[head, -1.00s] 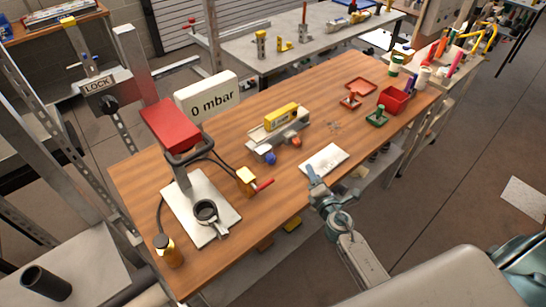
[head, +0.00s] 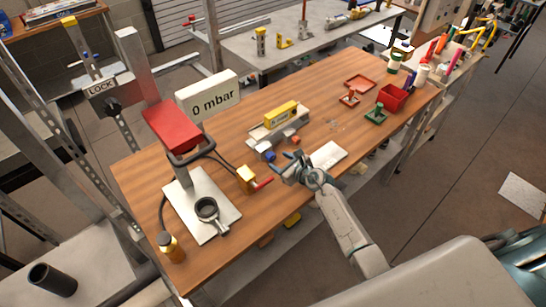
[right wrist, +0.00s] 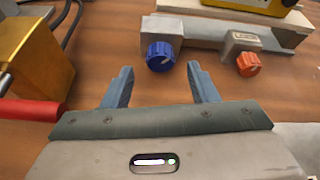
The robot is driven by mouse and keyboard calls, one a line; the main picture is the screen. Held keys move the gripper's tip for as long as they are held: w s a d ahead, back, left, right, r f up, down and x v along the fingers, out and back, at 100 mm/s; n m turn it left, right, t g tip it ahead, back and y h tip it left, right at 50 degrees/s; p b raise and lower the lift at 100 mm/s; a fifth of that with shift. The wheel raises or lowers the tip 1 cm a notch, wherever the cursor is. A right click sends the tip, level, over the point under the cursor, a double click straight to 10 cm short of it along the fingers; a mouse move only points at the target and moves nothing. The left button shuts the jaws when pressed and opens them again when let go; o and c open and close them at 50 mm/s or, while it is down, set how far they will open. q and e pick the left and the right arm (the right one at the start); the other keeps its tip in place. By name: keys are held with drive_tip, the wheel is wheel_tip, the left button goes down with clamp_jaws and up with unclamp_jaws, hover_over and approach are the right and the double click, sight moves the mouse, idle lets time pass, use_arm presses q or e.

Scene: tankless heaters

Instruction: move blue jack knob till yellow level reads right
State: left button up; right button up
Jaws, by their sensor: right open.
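The blue jack knob (head: 269,156) is on the front of a grey jack base on the wooden table. My left gripper is not in view.
An orange knob (head: 295,140) sits right of the blue one, also in the wrist view (right wrist: 248,64). A yellow block with a red lever (head: 247,178) stands close to the left. A white plate (head: 328,156) lies to the right. A display (head: 208,97) reads 0 mbar.

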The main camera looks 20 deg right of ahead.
sight(274, 157)
drive_tip(key=shift+x, duration=2.6)
drive_tip(key=c, duration=1)
drive_tip(key=shift+o, duration=0.2)
drive_tip(key=m, duration=0.1)
drive_tip(key=m+y, duration=0.1)
drive_tip(key=m+b, duration=0.1)
drive_tip(key=shift+w+d+f+g+y, duration=0.2)
drive_tip(key=shift+d+g+y, duration=0.1)
drive_tip(key=shift+y, duration=0.1)
drive_tip(key=shift+s+m+y+b, duration=0.1)
drive_tip(key=shift+m+y+b, duration=0.2)
drive_tip(key=shift+r, duration=0.15)
